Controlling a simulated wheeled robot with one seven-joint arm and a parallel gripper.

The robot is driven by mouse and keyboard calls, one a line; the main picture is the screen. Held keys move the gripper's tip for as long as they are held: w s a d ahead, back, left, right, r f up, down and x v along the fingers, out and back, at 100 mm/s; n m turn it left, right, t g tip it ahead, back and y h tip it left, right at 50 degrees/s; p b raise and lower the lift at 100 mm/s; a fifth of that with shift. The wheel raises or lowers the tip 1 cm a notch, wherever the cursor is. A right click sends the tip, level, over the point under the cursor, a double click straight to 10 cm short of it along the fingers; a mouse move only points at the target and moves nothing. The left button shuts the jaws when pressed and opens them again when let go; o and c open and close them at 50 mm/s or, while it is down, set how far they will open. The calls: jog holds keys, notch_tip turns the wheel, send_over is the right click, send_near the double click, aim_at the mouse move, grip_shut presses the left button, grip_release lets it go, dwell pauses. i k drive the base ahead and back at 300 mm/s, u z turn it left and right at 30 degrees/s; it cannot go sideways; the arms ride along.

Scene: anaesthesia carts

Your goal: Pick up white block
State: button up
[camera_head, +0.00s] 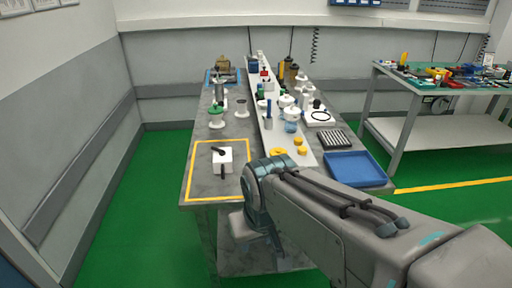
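The white block (227,167) stands near the front left of the grey table (204,185), inside a yellow outlined square. A black part lies on its top and another dark part shows on its front. Nothing is seen touching the block.
A blue tray (357,169) lies at the table's right front. A dark slotted rack (338,139), yellow parts (279,152) and several white and green pieces stand farther back. Bare tabletop surrounds the block. A second table (420,128) with tools stands at the right. Green floor is free at left.

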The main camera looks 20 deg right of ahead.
aim_at(222, 165)
jog(key=z, duration=0.45)
jog(key=i, duration=1)
